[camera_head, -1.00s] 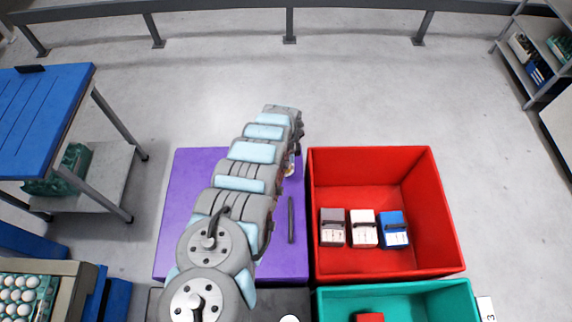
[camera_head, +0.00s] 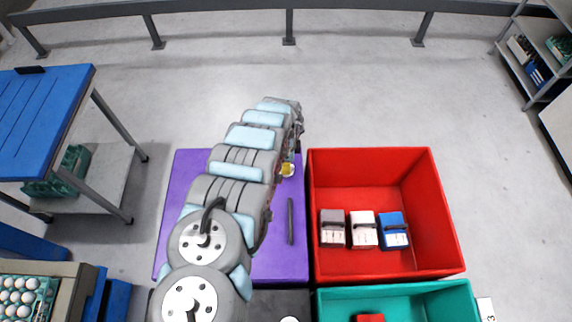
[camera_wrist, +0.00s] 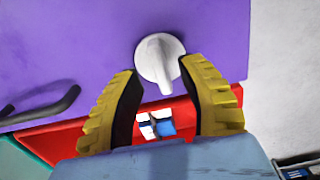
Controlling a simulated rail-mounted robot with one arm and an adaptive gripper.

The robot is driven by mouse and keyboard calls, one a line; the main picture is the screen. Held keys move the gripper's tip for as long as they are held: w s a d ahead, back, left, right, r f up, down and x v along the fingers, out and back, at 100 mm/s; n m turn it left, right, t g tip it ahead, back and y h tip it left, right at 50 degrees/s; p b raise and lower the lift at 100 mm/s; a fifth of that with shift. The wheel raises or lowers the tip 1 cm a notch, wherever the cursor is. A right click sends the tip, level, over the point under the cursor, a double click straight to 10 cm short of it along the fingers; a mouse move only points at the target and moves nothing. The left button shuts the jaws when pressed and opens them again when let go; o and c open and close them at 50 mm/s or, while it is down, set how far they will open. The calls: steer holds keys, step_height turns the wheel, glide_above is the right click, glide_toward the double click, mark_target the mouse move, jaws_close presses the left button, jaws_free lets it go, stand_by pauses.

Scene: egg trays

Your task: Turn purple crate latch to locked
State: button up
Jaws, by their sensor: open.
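The purple crate (camera_head: 180,205) has a closed top and stands left of the red crate, partly hidden by my arm in the head view. In the wrist view its purple top (camera_wrist: 60,50) fills the upper left. The white round latch knob (camera_wrist: 158,58) sits on it, with a narrow handle pointing down in the picture. My gripper (camera_wrist: 165,80) is open, with one yellow finger at each side of the knob's handle end. I see no clear contact. In the head view, a small yellow and white patch (camera_head: 287,169) shows by the arm's end.
A dark bar handle (camera_head: 290,221) stands up from the purple top. The open red crate (camera_head: 440,215) holds several small boxes. A teal crate (camera_head: 455,298) is in front of it. A blue table (camera_head: 40,110) stands left.

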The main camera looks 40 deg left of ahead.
step_height(320, 180, up, 10)
steer(key=shift+f, duration=0.2)
stand_by(0.5)
stand_by(0.5)
